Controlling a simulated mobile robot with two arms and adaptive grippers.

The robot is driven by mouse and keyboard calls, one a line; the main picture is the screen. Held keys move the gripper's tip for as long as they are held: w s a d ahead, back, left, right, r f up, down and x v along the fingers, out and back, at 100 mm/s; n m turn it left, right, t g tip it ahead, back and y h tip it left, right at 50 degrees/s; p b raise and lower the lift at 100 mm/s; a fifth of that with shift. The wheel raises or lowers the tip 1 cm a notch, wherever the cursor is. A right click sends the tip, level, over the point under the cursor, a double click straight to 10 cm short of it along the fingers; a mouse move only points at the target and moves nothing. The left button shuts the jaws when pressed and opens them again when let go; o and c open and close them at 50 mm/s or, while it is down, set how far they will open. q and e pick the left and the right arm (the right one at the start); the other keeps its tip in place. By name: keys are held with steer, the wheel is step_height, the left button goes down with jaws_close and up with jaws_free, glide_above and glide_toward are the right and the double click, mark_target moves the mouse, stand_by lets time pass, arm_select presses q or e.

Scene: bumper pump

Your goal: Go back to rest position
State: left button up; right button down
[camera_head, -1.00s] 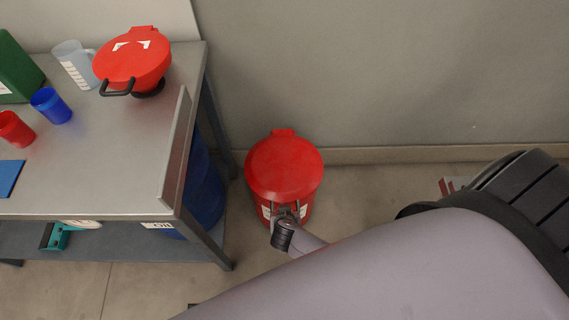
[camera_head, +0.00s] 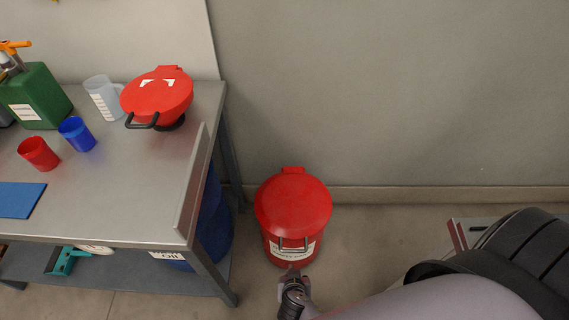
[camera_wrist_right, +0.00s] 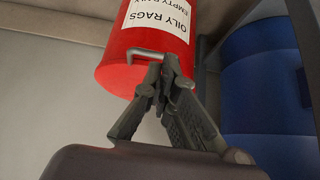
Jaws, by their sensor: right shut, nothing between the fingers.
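My right gripper (camera_head: 292,276) is shut and empty. The bin's label reads "OILY RAGS". My left gripper is not in view.
A grey workbench (camera_head: 120,205) stands at left. On it are a red lidded can (camera_head: 158,97), a green can (camera_head: 38,93), a clear jug (camera_head: 103,98), and blue (camera_head: 77,134) and red cups (camera_head: 39,153). A blue drum (camera_head: 214,225) is beneath.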

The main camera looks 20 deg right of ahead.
steer(key=s+d+f+n+g+y, duration=0.1)
steer(key=s+d+f+n+g, duration=0.1)
steer(key=s+f, duration=0.7)
steer(key=s+d+f+n+g+y+p, duration=0.1)
steer(key=s+d+f+n+g+y, duration=0.1)
steer(key=s+d+f+n, duration=0.3)
steer(key=s+d+f+g, duration=0.1)
steer(key=s+f, duration=0.3)
steer(key=s, duration=0.5)
steer(key=shift+s+f+n, duration=0.2)
steer(key=shift+s+n, duration=0.1)
